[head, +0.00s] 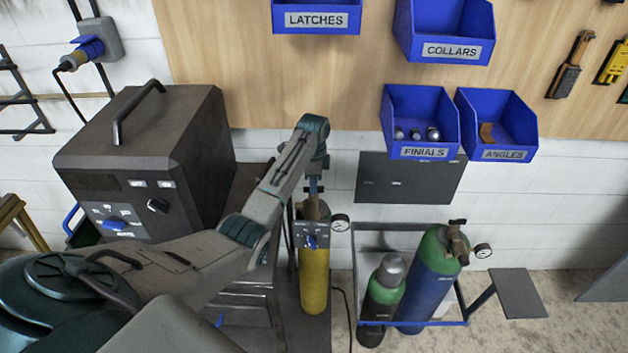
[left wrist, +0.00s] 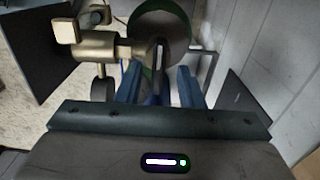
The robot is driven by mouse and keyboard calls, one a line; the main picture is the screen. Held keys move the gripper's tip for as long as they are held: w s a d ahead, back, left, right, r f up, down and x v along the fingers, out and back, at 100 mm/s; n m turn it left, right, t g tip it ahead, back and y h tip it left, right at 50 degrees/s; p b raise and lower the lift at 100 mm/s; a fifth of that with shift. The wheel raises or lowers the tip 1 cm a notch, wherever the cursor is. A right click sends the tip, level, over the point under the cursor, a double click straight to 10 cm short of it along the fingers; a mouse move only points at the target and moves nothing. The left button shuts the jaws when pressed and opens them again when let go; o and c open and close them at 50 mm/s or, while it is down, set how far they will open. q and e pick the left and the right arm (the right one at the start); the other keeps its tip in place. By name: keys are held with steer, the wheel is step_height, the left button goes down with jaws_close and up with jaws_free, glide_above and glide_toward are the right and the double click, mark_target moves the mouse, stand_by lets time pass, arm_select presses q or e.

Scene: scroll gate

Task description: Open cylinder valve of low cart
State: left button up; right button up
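A low blue-framed cart (head: 440,322) stands right of centre. It holds a tall blue cylinder with a green shoulder (head: 425,285), brass valve (head: 457,240) and gauge, and a smaller green cylinder (head: 382,300) with a grey cap. My left gripper (head: 313,190) reaches down in front of the top of a yellow cylinder (head: 313,280). In the left wrist view its fingers (left wrist: 160,78) are apart, with no object clearly gripped. A brass valve (left wrist: 125,50) and a green-edged cylinder top (left wrist: 160,22) lie just beyond the fingertips; I cannot tell surely which cylinder. My right gripper is out of view.
A dark machine (head: 145,165) with a handle stands at left. Blue bins (head: 420,152) hang on the wooden board (head: 250,60) above. A dark panel (head: 410,180) is on the white wall, and a grey plate (head: 518,292) sits right of the cart. Floor at far right is mostly clear.

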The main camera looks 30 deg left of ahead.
arm_select(q)
steer(key=shift+s+f, duration=0.1)
steer(key=shift+f, duration=0.25)
steer(key=shift+c, duration=0.4)
jaws_close()
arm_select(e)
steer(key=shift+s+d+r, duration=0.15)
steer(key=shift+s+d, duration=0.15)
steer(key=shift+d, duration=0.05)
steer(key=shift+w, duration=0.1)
